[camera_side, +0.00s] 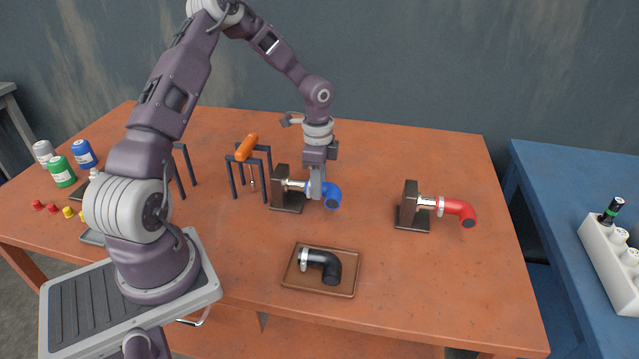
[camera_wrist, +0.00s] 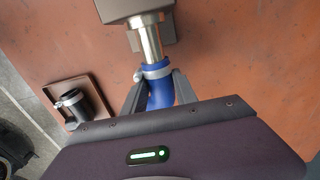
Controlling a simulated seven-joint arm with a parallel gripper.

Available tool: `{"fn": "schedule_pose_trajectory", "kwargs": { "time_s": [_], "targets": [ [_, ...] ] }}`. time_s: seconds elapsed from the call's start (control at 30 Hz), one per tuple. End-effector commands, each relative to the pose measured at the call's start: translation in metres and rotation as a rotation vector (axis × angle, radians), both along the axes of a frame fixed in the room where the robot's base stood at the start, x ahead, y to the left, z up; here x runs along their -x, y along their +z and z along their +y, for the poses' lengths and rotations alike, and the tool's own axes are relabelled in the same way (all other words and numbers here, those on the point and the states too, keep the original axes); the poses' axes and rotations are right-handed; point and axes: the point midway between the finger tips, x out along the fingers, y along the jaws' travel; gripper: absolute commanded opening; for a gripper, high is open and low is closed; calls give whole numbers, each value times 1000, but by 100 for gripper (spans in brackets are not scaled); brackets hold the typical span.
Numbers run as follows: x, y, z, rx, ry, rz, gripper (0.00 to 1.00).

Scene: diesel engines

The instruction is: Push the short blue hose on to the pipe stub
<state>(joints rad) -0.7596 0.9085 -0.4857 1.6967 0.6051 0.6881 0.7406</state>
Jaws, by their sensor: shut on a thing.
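The short blue hose (camera_side: 333,197) is bent, with a pale clamp ring near one end. My gripper (camera_side: 316,190) is shut on it from above, and in the wrist view the two fingers (camera_wrist: 158,94) stand on either side of the blue hose (camera_wrist: 158,90). The metal pipe stub (camera_side: 294,184) sticks out of a dark stand (camera_side: 281,173) on the table. In the wrist view the pipe stub (camera_wrist: 147,40) lines up with the hose's clamped end and meets it. I cannot tell how far the hose sits over the stub.
A red hose (camera_side: 455,207) is on a second stand (camera_side: 408,212) to the right. A black hose (camera_side: 328,265) lies in a brown tray (camera_side: 291,277) in front. An orange-handled tool (camera_side: 246,148) hangs in a rack behind left. Bottles (camera_side: 62,172) stand far left.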

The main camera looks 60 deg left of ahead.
Motion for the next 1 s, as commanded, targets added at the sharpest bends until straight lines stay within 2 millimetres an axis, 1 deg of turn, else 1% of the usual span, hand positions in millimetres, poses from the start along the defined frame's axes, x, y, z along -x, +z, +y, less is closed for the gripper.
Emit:
{"fn": "schedule_pose_trajectory", "kwargs": {
  "time_s": [0.67, 0.7, 0.77, 0.8, 0.83, 1.0],
  "targets": [
    [4, 0, 4, 0, -1, 0, 0],
    [4, 0, 4, 0, -1, 0, 38],
    [4, 0, 4, 0, -1, 0, 50],
    [4, 0, 4, 0, -1, 0, 58],
    [4, 0, 4, 0, -1, 0, 60],
    [4, 0, 4, 0, -1, 0, 60]
  ]
}}
